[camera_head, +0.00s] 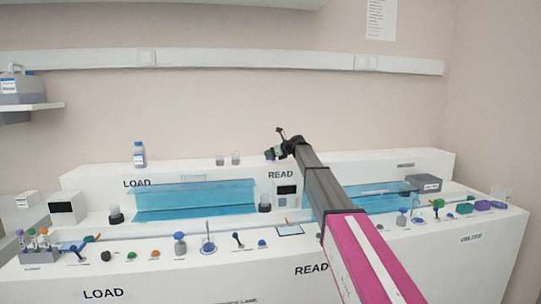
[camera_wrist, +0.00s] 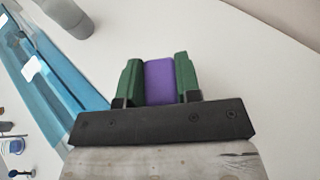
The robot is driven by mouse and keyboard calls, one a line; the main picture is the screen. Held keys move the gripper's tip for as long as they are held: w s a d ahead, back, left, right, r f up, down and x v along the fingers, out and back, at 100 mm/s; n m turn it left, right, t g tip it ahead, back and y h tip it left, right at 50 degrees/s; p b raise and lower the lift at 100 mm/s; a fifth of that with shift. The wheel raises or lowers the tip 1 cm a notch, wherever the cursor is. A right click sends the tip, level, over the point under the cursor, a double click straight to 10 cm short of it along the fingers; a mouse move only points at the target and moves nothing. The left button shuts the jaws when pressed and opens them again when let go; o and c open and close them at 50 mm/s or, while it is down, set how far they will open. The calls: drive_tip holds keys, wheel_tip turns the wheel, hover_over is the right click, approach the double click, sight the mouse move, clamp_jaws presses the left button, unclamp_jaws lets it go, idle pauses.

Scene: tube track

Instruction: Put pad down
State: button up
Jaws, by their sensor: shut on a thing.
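My gripper (camera_wrist: 160,80) has green fingers closed on a purple pad (camera_wrist: 159,81), which fills the gap between them in the wrist view. In the head view my gripper (camera_head: 274,153) is small, at the end of my dark arm link, in front of the upper white ledge next to the READ lettering. Only a little purple shows there. In the wrist view, white surface lies behind and around the pad. I cannot tell how far the pad is from it.
Blue translucent covers (camera_head: 195,200) lie along the white bench (camera_head: 200,281). Several small coloured items stand along its front. Two grey cups (camera_head: 235,158) and a bottle (camera_head: 139,155) stand on the upper ledge left of my gripper. A grey box (camera_head: 423,183) sits at right.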

drive_tip(key=shift+f, duration=0.15)
drive_tip(key=o, duration=0.9)
drive_tip(key=v, duration=1.2)
